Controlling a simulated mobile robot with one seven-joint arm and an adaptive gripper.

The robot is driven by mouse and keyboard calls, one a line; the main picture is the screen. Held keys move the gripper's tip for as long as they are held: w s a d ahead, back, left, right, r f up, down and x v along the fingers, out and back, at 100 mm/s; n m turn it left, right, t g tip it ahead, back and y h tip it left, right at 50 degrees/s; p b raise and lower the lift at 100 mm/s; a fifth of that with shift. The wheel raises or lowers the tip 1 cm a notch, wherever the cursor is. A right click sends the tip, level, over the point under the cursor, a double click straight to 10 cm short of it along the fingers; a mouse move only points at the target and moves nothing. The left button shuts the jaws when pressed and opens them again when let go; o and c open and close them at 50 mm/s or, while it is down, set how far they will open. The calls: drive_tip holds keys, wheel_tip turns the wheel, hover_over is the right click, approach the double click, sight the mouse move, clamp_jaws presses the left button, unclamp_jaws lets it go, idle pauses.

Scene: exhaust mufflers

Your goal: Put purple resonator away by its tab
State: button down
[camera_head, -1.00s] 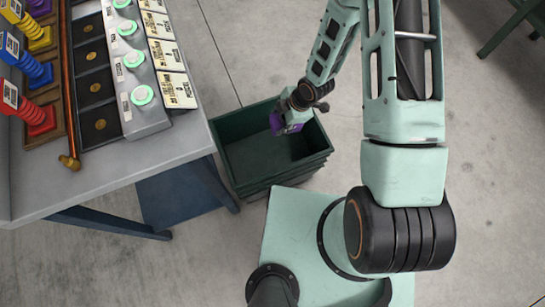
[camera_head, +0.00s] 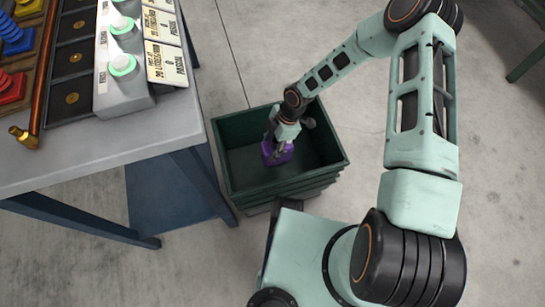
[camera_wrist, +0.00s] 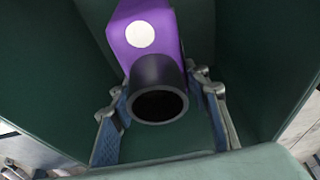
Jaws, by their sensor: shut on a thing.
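The purple resonator (camera_head: 277,154) hangs below my gripper (camera_head: 281,137), inside the opening of a dark green crate (camera_head: 237,185). In the wrist view the purple resonator (camera_wrist: 149,30) has a white round spot and a black tube end facing the camera. The fingers of my gripper (camera_wrist: 165,100) lie on both sides of the black tube and are shut on the resonator. The tab cannot be made out. The crate's green walls (camera_wrist: 50,60) surround the resonator in the wrist view. I cannot tell whether the resonator touches the crate floor.
A grey table (camera_head: 120,150) stands left of the crate, its edge close to the crate. It holds a panel with green-ringed knobs (camera_head: 122,64), label plates (camera_head: 165,60), and red (camera_head: 10,88) and blue (camera_head: 15,35) parts. Concrete floor is free to the right.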

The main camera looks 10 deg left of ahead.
drive_tip(key=shift+f+b, duration=0.65)
drive_tip(key=shift+f, duration=1.9)
drive_tip(key=shift+f, duration=0.15)
drive_tip(key=c, duration=1.1)
unclamp_jaws()
drive_tip(key=p+v, duration=0.3)
drive_tip(key=v, duration=0.9)
